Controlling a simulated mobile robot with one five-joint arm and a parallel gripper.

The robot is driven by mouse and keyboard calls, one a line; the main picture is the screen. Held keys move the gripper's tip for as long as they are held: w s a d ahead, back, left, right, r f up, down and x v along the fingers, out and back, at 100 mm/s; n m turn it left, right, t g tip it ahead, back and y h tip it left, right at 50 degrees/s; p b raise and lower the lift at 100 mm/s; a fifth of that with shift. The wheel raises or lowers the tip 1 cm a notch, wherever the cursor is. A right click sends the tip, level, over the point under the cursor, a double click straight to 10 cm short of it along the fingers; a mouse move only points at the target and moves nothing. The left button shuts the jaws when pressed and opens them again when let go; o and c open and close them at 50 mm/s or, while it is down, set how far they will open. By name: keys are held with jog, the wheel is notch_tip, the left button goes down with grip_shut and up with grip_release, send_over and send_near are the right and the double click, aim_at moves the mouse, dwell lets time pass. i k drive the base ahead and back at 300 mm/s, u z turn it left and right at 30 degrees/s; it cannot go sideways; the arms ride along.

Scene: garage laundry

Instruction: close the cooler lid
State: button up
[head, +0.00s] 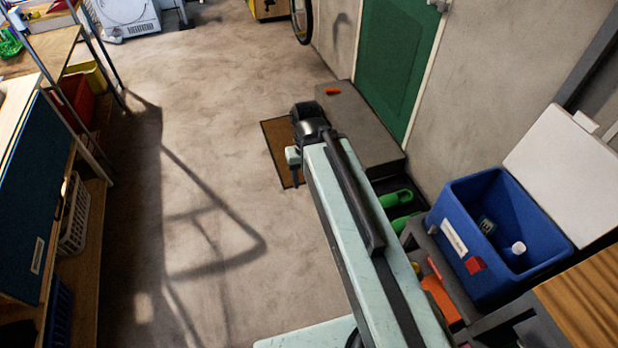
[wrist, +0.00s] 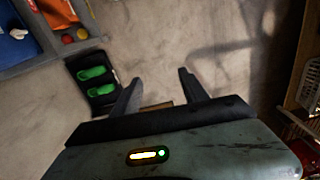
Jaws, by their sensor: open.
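The blue cooler (head: 462,213) stands at the right in the head view, with a white label and a red latch on its front. Its white lid (head: 566,165) is raised and leans back toward the wall. A white-capped item and a small dark item lie inside. My arm reaches forward to the left of the cooler. In the wrist view my gripper (wrist: 158,88) is open and empty above bare floor. Part of a blue thing (wrist: 16,45) with a white label, likely the cooler, shows at the top left there. The lid is not in the wrist view.
A grey step (head: 350,125) with an orange item lies before the green door (head: 402,50). Green shoes (head: 396,198) sit on a dark tray beside the cooler. A low grey bin with orange things stands in front of it. Shelving (head: 85,240) lines the left; the middle floor is clear.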

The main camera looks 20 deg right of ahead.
aim_at(570, 173)
jog(key=z, duration=2.25)
jog(key=k, duration=1.15)
jog(key=u, duration=0.45)
jog(key=i, duration=1.4)
jog(key=u, duration=1.15)
jog(key=i, duration=0.8)
jog(key=u, duration=0.4)
jog(key=k, duration=0.75)
jog(key=u, duration=0.05)
